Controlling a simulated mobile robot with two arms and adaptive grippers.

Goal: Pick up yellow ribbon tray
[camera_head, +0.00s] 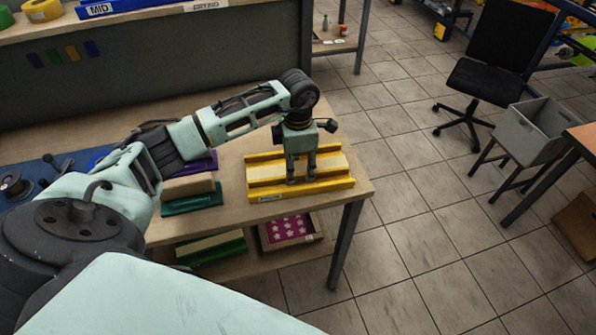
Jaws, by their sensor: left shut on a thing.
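The yellow ribbon tray (264,188) is at the right end of the wooden workbench, near its front corner. It has yellow ridged rails and a pale strip between them. My left gripper (301,178) points down over the middle of the tray. Its fingers are shut on the tray, and the fingertips hide part of it. I cannot tell whether the tray is raised off the bench. My right gripper is not in view.
A teal tray (192,203) and a purple tray (204,161) lie left of the yellow one. A lower shelf holds a green tray (215,248) and a box with a star-patterned pink sheet (288,229). A chair (497,65) and a grey bin (527,130) stand right; tiled floor between is clear.

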